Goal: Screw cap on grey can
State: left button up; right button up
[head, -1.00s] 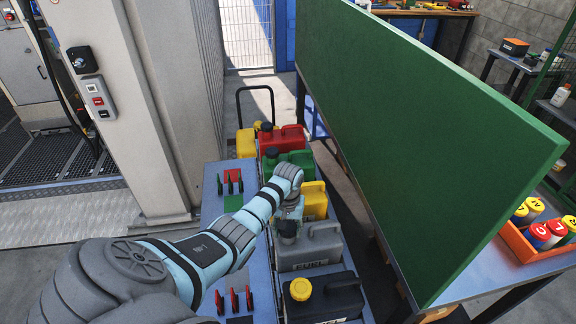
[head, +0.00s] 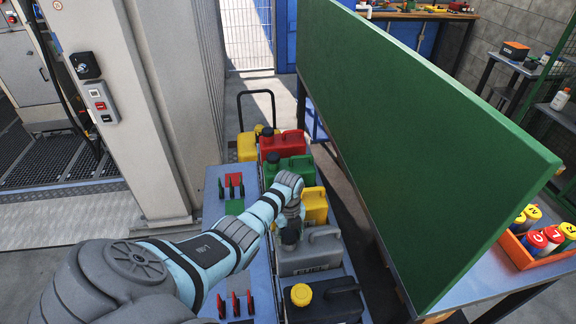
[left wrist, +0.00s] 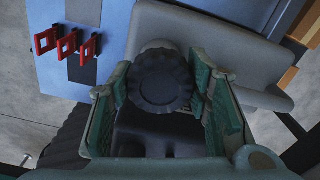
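The grey can (head: 310,254), with FUEL lettering on its side, stands upright in the row of cans on the bench. It also shows in the left wrist view (left wrist: 215,30). My left gripper (head: 289,240) is over the neck end of this can. In the left wrist view its two green-padded fingers lie on either side of a black ribbed cap (left wrist: 161,80) and appear closed on it. The cap is over the can's neck, which it mostly hides. I cannot tell how far the cap is seated. My right gripper is not in view.
A black can with a yellow cap (head: 301,294) stands nearer. Yellow (head: 315,205), green (head: 290,168) and red (head: 284,146) cans stand farther along. Red clips (head: 235,305) line the bench's left side. A tall green board (head: 430,140) rises to the right.

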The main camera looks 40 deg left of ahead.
pick_arm(q)
jog(key=o, duration=0.5)
jog(key=shift+d, duration=0.1)
jog(key=shift+o, duration=0.2)
